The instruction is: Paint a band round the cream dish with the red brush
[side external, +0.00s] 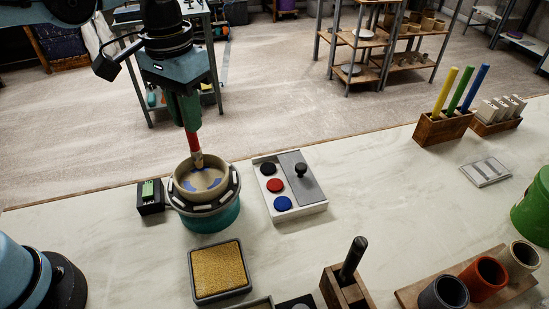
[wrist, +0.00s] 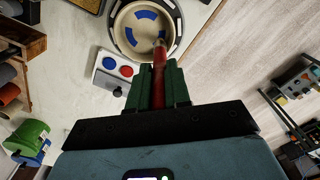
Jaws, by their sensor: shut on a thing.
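My gripper (side external: 186,112) is shut on the red brush (side external: 193,143), which points down. The brush also shows between the green fingers in the wrist view (wrist: 159,75). The cream dish (side external: 183,188) sits on a round turntable (side external: 212,222) with a dark, white-marked rim and a teal base. Blue patches (side external: 213,184) show on the dish's inside floor, and in the wrist view they lie as separate arcs (wrist: 146,15). The brush tip is over the dish, near its rim and inner wall; I cannot tell whether it touches. No red paint shows on the dish.
A control box (side external: 290,187) with black, red and blue buttons and a knob stands right of the turntable. A small black box with a green top (side external: 150,196) is left. A gold-topped tray (side external: 218,270) lies in front. Coloured sticks (side external: 464,88) stand at right.

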